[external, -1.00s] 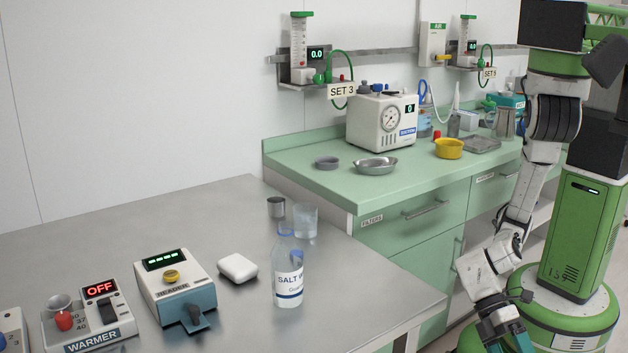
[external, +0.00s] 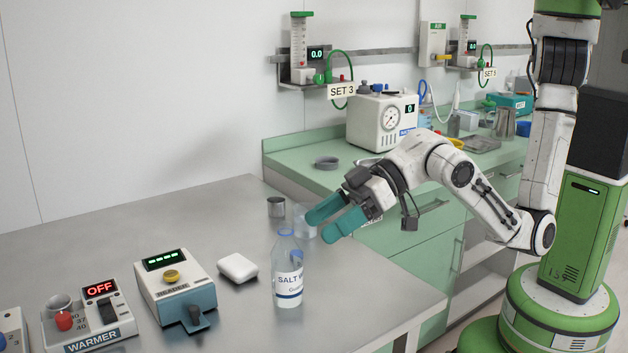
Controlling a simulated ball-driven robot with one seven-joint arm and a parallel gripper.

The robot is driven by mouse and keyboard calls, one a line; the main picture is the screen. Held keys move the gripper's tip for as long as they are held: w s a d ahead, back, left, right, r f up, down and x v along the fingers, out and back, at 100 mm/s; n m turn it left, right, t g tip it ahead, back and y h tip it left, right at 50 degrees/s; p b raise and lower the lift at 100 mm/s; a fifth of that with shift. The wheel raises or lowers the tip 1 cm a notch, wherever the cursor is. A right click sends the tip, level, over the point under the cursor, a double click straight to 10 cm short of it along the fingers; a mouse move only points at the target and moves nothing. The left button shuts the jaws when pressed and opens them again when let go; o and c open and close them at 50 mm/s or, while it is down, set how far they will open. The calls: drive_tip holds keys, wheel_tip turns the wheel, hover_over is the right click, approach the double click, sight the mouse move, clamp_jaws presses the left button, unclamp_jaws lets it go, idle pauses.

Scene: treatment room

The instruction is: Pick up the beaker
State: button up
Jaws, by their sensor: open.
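The beaker (external: 301,224) is a clear glass vessel standing upright on the steel table, behind the salt water bottle. The bottle and my fingers cover part of it. My gripper (external: 319,229) is open, with two teal fingers pointing left and down at the beaker. The fingertips overlap the beaker's right side in the picture. I cannot tell whether they touch it or are around it.
The salt water bottle (external: 288,285) stands just in front of the beaker. A small metal cup (external: 276,207) stands behind it to the left. A white rounded object (external: 237,268), a reader (external: 174,285) and a warmer (external: 90,315) are further left. The back-left tabletop is clear.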

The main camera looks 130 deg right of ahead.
drive_tip(key=d+r+m+g+h, duration=0.1)
drive_tip(key=d+r+h, duration=0.15)
drive_tip(key=d, duration=0.25)
drive_tip(key=s+d+f+m+g, duration=0.2)
drive_tip(key=d+f+m+g, duration=0.1)
drive_tip(key=d, duration=0.4)
drive_tip(key=s+d+f+m+g, duration=0.2)
drive_tip(key=d+f+m+g, duration=0.1)
drive_tip(key=d, duration=0.4)
drive_tip(key=s+d+f+m+g+y, duration=0.1)
drive_tip(key=s+d+f+m, duration=0.1)
drive_tip(key=s+d, duration=0.1)
drive_tip(key=s+d+f+m+g+y, duration=0.2)
drive_tip(key=s+d+f+m, duration=0.1)
drive_tip(key=s, duration=0.1)
drive_tip(key=s+d+f+m+g+y, duration=0.2)
drive_tip(key=s+d, duration=0.2)
drive_tip(key=shift+s+f+y+b, duration=0.25)
drive_tip(key=shift+f+b, duration=0.05)
drive_tip(key=shift+f, duration=0.05)
drive_tip(key=shift+w+d+f+p, duration=0.1)
drive_tip(key=shift+f+p, duration=0.1)
drive_tip(key=shift+f, duration=1.35)
drive_tip(key=shift+d+f+p, duration=0.1)
drive_tip(key=shift+f+p, duration=0.05)
drive_tip(key=shift+f, duration=1.4)
drive_tip(key=c, duration=1.1)
drive_tip(key=shift+r, duration=0.2)
